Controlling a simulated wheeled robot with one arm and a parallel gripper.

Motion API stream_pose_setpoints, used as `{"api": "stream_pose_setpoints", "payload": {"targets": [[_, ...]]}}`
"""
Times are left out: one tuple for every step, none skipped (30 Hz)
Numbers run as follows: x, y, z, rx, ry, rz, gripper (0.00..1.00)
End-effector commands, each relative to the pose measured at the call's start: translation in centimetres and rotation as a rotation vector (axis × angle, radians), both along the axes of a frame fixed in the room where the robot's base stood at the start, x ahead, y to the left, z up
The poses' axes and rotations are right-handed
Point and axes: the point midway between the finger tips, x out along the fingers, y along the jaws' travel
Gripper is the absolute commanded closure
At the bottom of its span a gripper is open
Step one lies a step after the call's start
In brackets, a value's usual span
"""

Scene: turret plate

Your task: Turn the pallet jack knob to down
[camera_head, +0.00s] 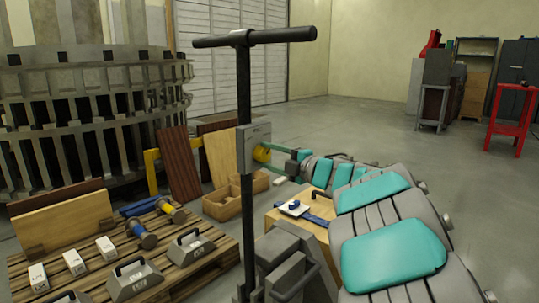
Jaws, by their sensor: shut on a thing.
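The pallet jack stands in the middle of the view with a black T-shaped handle (254,38) on an upright post (244,90). A grey box (247,133) is fixed to the post partway down. My gripper (268,154) reaches in from the right and is shut on the knob. The fingers partly cover the knob, and its exact turn position and any markings are too small to read.
A wooden pallet (192,263) with weights and tools lies at lower left. A wooden crate (318,232) is below my arm. Open floor lies at the back right, near a red stool (514,128).

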Motion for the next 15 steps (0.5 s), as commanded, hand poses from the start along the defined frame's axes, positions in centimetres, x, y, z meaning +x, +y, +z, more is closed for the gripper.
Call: {"api": "stream_pose_setpoints", "payload": {"targets": [[0.01, -0.02, -0.08, 0.000, 0.002, -0.001, 0.99], [0.02, -0.03, -0.09, 0.000, 0.002, -0.001, 0.99], [0.02, -0.02, -0.10, 0.000, 0.002, -0.001, 0.99], [0.02, -0.03, -0.09, 0.000, 0.002, -0.001, 0.99], [0.02, -0.03, -0.09, 0.000, 0.001, -0.001, 0.99], [0.02, -0.02, -0.10, 0.000, 0.001, -0.001, 0.99], [0.02, -0.02, -0.10, 0.000, 0.001, -0.001, 0.99], [0.02, -0.02, -0.10, 0.000, 0.001, -0.001, 0.41], [0.02, -0.02, -0.10, 0.000, 0.001, -0.001, 0.37], [0.02, -0.03, -0.09, 0.000, 0.001, -0.001, 0.33], [0.01, -0.02, -0.08, 0.000, 0.001, 0.000, 0.30], [0.01, -0.02, -0.08, 0.000, 0.001, 0.000, 0.26], [0.02, -0.01, -0.07, -0.001, 0.001, 0.000, 0.22], [0.01, -0.02, -0.06, -0.001, 0.001, 0.000, 0.19], [0.01, -0.01, -0.06, -0.001, 0.001, 0.000, 0.14]]}}
